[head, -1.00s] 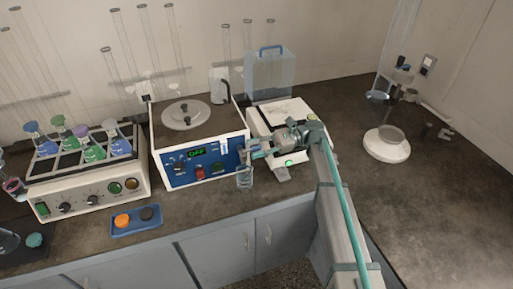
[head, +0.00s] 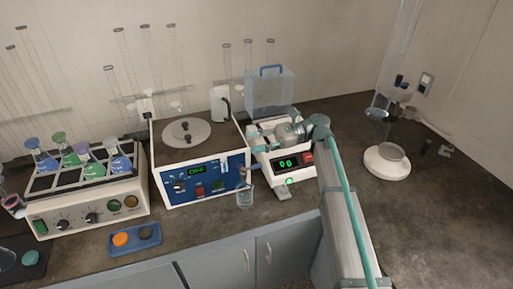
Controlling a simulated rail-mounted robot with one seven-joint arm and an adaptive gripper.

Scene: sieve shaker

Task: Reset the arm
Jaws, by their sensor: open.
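My gripper (head: 255,137) is at the end of my arm, which reaches in from the lower right. It is small in the picture, in front of and above the white balance (head: 289,166) with a green lit display. Its fingers point left, toward the right edge of the blue-fronted machine (head: 201,182), and are apart with nothing seen between them. A clear glass beaker (head: 245,196) stands on the bench below the fingers, beside the blue front. I cannot tell whether the gripper touches the machine or the balance.
A shaker (head: 92,205) with coloured flasks stands at the left. A blue tray (head: 135,240) with an orange and a dark lid lies in front. A clear blue-handled box (head: 270,92) stands behind.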

